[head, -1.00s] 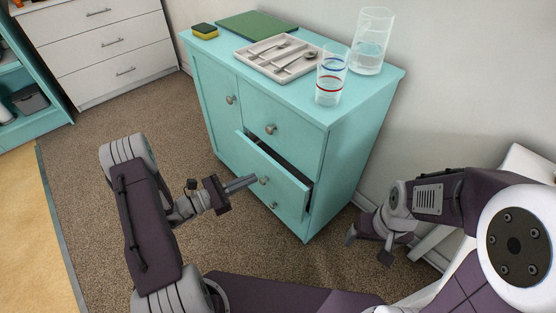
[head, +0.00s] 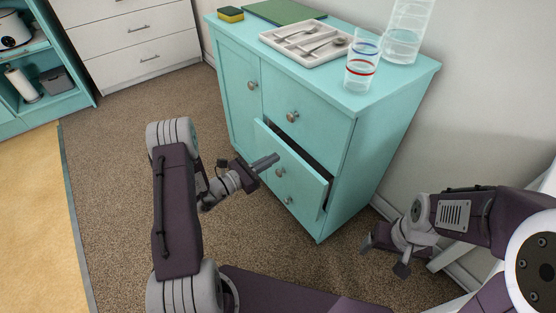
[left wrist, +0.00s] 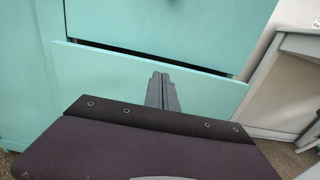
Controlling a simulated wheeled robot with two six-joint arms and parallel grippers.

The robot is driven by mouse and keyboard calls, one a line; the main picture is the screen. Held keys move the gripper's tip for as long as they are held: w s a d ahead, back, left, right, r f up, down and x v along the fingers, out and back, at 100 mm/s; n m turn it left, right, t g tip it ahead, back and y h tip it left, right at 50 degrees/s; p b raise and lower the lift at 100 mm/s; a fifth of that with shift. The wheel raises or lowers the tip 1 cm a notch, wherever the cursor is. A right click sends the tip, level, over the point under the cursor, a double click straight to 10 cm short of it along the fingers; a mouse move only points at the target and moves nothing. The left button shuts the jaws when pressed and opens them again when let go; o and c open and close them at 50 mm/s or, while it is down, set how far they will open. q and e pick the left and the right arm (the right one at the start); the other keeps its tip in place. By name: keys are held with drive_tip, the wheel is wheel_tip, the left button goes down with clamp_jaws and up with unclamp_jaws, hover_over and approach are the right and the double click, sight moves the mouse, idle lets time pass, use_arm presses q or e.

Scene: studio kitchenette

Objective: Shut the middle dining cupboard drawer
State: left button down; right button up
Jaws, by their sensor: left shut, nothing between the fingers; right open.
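The teal dining cupboard (head: 345,165) stands against the wall. Its middle drawer (head: 300,178) is partly open, with a dark gap along its top edge. The drawer front also fills much of the left wrist view (left wrist: 105,72). My left gripper (head: 271,159) is shut and empty, its fingertips pointing at the drawer front close to the round knob (head: 280,172). Whether they touch the front I cannot tell. My right gripper (head: 384,256) is open and empty, low beside the cupboard's right side.
On the cupboard top are a cutlery tray (head: 275,42), a striped glass (head: 361,72), a clear jug (head: 404,45), a sponge (head: 230,14) and a green board (head: 285,12). A white drawer unit (head: 140,45) stands at the back left. Carpet in front is clear.

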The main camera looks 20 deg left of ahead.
use_arm(q)
drive_tip(key=x, duration=0.2)
drive_tip(key=shift+w+d+f+b, duration=0.1)
drive_tip(key=shift+w+d+b, duration=0.2)
drive_tip(key=shift+b, duration=0.1)
drive_tip(key=shift+w, duration=0.1)
use_arm(e)
drive_tip(key=shift+f, duration=0.7)
